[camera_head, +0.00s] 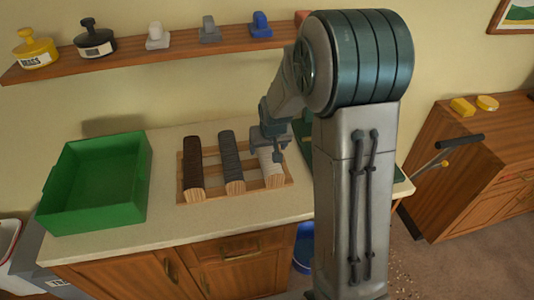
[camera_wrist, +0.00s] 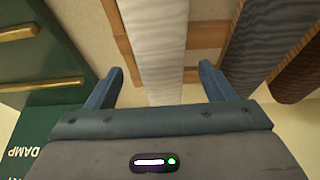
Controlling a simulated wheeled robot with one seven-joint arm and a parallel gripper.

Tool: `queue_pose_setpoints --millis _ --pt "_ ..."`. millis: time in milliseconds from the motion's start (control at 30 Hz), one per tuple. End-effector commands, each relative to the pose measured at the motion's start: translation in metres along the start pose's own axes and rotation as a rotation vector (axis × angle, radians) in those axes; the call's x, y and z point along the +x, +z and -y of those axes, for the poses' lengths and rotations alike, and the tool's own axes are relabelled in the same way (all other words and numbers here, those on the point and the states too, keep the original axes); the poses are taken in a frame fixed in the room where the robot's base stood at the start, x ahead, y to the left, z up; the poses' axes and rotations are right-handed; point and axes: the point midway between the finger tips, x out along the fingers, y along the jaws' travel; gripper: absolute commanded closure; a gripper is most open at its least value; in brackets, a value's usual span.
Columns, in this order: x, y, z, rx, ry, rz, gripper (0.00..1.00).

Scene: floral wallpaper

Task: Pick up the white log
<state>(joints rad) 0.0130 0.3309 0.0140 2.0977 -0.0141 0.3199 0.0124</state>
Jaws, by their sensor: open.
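The white log (camera_head: 270,165) lies at the right end of a wooden rack (camera_head: 222,193) on the counter, beside a dark grey log (camera_head: 231,160) and a dark brown log (camera_head: 193,168). My gripper (camera_head: 279,156) is above the white log and partly hides it in the head view. In the wrist view, the white log (camera_wrist: 158,60) runs up the picture between the two blue fingers of my gripper (camera_wrist: 160,82). The fingers are open, one on each side of it.
A green tray (camera_head: 147,180) stands on the counter left of the rack. A wall shelf (camera_head: 150,57) with several small objects runs above the counter.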

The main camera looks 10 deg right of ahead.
Motion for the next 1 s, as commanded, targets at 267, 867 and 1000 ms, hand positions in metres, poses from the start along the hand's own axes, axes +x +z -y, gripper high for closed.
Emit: queue_pose_setpoints --millis 267,867,1000 --pt "0.033 0.001 0.001 0.0 0.0 0.003 0.24" --pt "0.044 0.001 0.001 -0.001 0.0 0.0 0.77" --pt "0.044 0.001 0.001 -0.001 0.0 -0.002 0.84"
